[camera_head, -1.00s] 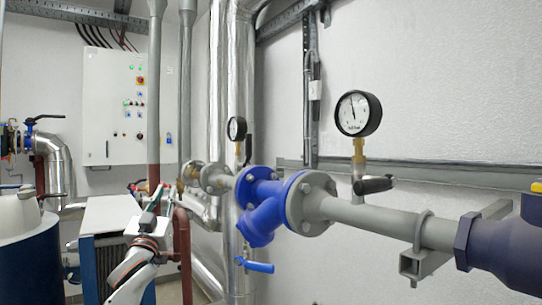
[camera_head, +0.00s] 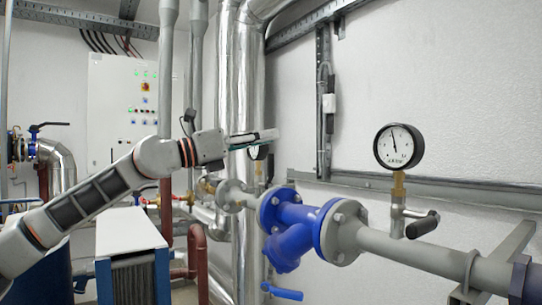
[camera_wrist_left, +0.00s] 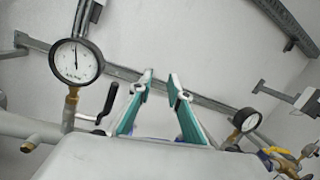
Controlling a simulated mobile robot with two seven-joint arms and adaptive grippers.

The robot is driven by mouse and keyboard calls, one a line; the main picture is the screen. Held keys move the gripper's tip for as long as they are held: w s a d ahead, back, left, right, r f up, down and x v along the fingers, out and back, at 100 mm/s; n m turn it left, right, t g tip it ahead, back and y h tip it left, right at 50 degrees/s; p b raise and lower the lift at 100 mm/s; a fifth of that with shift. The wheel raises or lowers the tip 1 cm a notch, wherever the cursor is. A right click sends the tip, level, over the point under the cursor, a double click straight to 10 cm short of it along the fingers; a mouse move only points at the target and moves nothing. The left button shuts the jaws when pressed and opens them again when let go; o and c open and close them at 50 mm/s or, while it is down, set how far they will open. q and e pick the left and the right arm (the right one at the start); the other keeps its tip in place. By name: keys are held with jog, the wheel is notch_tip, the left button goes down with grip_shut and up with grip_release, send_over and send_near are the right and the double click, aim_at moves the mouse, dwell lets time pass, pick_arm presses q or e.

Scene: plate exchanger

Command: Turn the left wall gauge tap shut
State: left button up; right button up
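The left wall gauge (camera_head: 258,153) is mostly hidden behind my left gripper in the head view. Its tap's black lever (camera_head: 270,168) shows just right of it, roughly upright. In the left wrist view this gauge (camera_wrist_left: 76,61) is large at the left, on a brass stem, and the black lever (camera_wrist_left: 108,102) points up, left of my fingers. My left gripper (camera_head: 274,134) reaches in from the left, in front of the gauge in the picture. Its teal fingers (camera_wrist_left: 160,80) are apart with nothing between them and do not touch the lever. My right gripper is not in view.
The right wall gauge (camera_head: 398,147) has a tap with a black handle (camera_head: 422,224) lying roughly level. A blue valve (camera_head: 290,240) sits on the grey pipe (camera_head: 440,257) below. A blue lever (camera_head: 283,292) hangs lower.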

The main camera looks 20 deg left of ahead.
aim_at(268, 160)
pick_arm(q)
jog(key=w+a+f+m+y, duration=0.1)
jog(key=w+a+f+y, duration=0.15)
jog(key=a+f, duration=0.3)
jog(key=shift+y, duration=0.35)
jog(key=p+x, duration=0.2)
jog(key=x, duration=0.5)
jog(key=shift+w+d, duration=0.2)
grip_shut()
